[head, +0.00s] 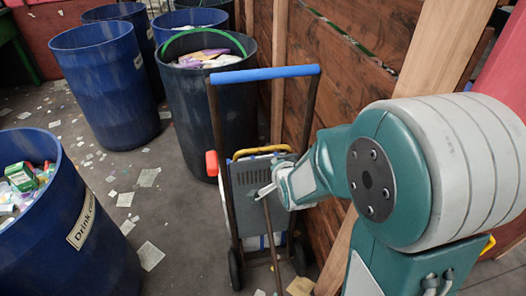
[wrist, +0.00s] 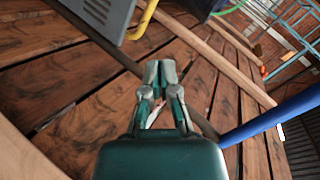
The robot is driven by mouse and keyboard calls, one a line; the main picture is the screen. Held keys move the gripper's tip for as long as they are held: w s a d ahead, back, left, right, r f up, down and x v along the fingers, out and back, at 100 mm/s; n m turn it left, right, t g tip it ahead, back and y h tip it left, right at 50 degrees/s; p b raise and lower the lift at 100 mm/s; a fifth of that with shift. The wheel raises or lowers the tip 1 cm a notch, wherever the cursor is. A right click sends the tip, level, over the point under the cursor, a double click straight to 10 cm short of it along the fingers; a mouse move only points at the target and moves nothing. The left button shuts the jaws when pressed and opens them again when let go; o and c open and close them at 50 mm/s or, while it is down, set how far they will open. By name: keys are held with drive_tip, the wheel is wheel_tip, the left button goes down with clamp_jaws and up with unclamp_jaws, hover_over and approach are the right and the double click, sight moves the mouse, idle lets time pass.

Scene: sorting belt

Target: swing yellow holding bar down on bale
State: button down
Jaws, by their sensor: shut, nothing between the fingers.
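The yellow holding bar (head: 262,151) is a bent tube across the top of the grey panel on a hand trolley. It also shows at the top of the wrist view (wrist: 143,20), beside the grey panel. A pale white load (head: 222,200) shows behind the panel; this may be the bale, but it is mostly hidden.
The trolley's blue handle (head: 263,74) rises above the bar, and an orange-red grip (head: 211,163) is at its left. A plank wall (head: 340,60) stands close on the right. Several blue barrels (head: 105,85) stand left and behind. Paper scraps litter the floor.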

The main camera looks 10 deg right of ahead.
sight(264, 159)
wheel_tip(264, 159, down, 9)
drive_tip(key=w+m+t, duration=0.2)
drive_tip(key=m+t, duration=0.1)
drive_tip(key=m, duration=0.3)
drive_tip(key=shift+r+t, duration=0.2)
drive_tip(key=shift+t, duration=0.1)
drive_tip(key=w+f, duration=0.1)
drive_tip(key=w, duration=0.3)
drive_tip(key=w+f, duration=0.1)
drive_tip(key=w, duration=0.8)
drive_tip(key=shift+w+f, duration=0.35)
drive_tip(key=shift+f, duration=0.05)
